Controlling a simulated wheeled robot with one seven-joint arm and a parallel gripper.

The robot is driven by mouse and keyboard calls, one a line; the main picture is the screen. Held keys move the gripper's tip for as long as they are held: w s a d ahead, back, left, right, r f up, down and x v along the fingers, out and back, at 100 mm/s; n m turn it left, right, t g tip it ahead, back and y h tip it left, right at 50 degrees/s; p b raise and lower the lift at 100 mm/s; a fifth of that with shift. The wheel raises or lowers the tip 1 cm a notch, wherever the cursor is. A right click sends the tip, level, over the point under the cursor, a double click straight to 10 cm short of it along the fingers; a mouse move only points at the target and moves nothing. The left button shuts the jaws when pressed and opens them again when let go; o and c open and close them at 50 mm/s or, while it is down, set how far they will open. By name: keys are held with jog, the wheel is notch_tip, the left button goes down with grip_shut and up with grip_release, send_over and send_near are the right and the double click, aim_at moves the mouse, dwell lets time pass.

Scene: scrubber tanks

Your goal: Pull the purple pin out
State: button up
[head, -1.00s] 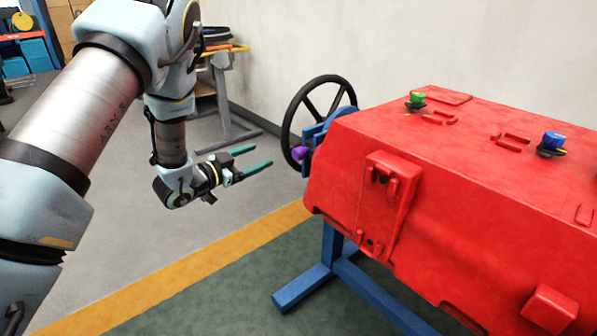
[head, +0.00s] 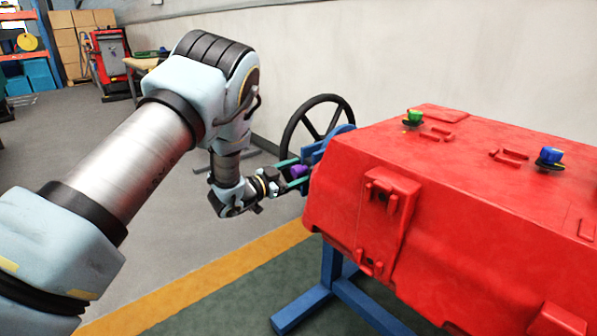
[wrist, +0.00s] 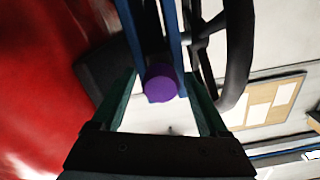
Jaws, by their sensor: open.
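The purple pin (head: 299,171) is at the near left side of the blue bracket (head: 318,150), between the red tank and the black handwheel. In the wrist view its round purple end (wrist: 161,82) faces me, in front of the blue bars (wrist: 172,35). My gripper (head: 294,174) is open, with its green fingers on either side of the pin. In the wrist view the fingers of my gripper (wrist: 162,98) stand left and right of the purple end, with a gap showing on both sides. The pin's shaft is hidden behind its end.
The red tank (head: 450,200) fills the right and stands close to my gripper. The black handwheel (head: 287,135) is just behind the bracket. Green (head: 414,117) and blue (head: 551,155) knobs sit on the tank top. Floor to the left is free.

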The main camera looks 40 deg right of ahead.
grip_shut()
dwell(0.7)
dwell(0.8)
